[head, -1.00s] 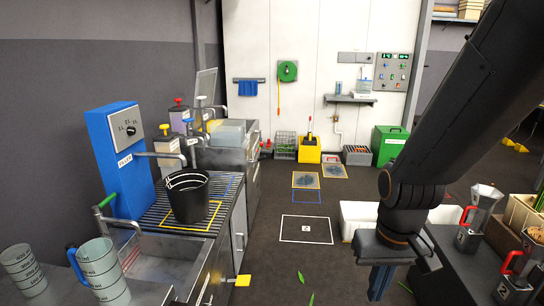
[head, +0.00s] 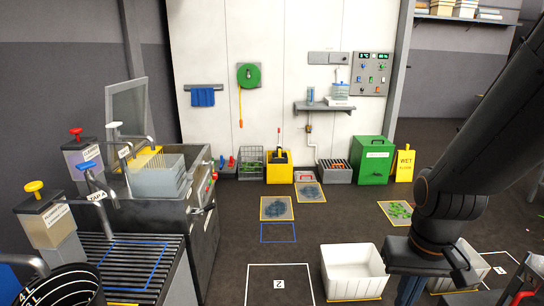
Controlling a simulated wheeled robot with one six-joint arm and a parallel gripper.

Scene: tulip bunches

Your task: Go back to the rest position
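My gripper (head: 409,288) hangs at the end of my dark arm, low on the right in the head view. It points down in front of a white bin (head: 352,270), with a gap that I cannot judge. Its fingertips are partly cut off by the lower edge, and I see no object held. Whether the fingers are open or shut does not show.
A green cabinet (head: 373,160) and yellow wet-floor sign (head: 404,165) stand at the back wall.

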